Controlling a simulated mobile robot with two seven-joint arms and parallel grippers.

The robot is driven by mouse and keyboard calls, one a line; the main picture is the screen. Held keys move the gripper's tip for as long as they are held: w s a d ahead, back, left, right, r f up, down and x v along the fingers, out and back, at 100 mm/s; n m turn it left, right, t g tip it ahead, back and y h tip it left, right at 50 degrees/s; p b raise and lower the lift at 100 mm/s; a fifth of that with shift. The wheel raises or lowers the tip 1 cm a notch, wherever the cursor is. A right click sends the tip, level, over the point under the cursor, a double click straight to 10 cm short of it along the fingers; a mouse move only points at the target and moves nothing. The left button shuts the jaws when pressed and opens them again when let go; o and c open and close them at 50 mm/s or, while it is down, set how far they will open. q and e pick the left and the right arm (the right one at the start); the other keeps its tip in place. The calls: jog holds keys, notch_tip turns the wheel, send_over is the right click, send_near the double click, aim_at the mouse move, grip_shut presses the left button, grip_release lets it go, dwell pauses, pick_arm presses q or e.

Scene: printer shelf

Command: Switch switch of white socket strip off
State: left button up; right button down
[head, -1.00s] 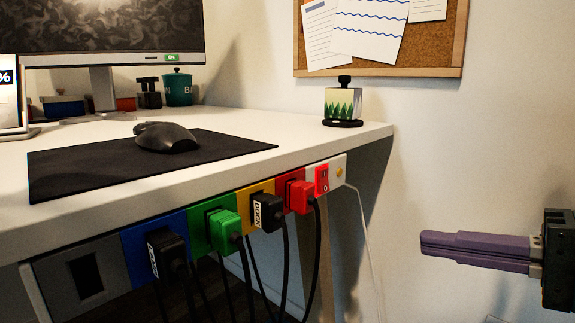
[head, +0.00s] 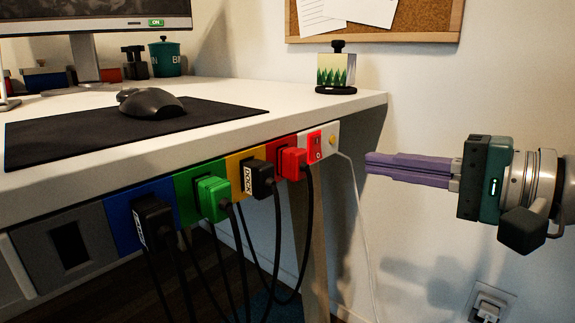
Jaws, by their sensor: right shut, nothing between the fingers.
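The white socket strip (head: 334,134) is fixed along the front edge of the desk. Colored sockets run to the left, with a red plug (head: 291,163), a black plug (head: 260,178), a green plug (head: 212,197) and another black plug (head: 152,221). My right gripper (head: 368,163) is shut and empty. Its purple fingers point left, to the right of the strip's end and apart from the switch in the picture. My left gripper is not in view.
Black cables hang below the strip, and a white cable (head: 362,220) drops from its right end. A mouse (head: 152,104) lies on a black mat (head: 60,147). A small grass-patterned block (head: 336,69) stands near the desk corner. A wall outlet (head: 487,303) is low at right.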

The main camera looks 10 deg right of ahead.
aim_at(311, 164)
jog(key=b+x, duration=0.2)
jog(key=x, duration=0.4)
jog(key=shift+w+f, duration=0.1)
jog(key=shift+w+a, duration=0.45)
jog(key=shift+w, duration=0.05)
jog(key=f+b, duration=0.1)
jog(key=b, duration=0.2)
jog(key=shift+w+a+t+y+b, duration=0.1)
jog(key=shift+t+y+b, duration=0.2)
jog(key=shift+t, duration=0.1)
jog(key=shift+b, duration=0.3)
jog(key=shift+p, duration=0.3)
jog(key=shift+f, duration=0.25)
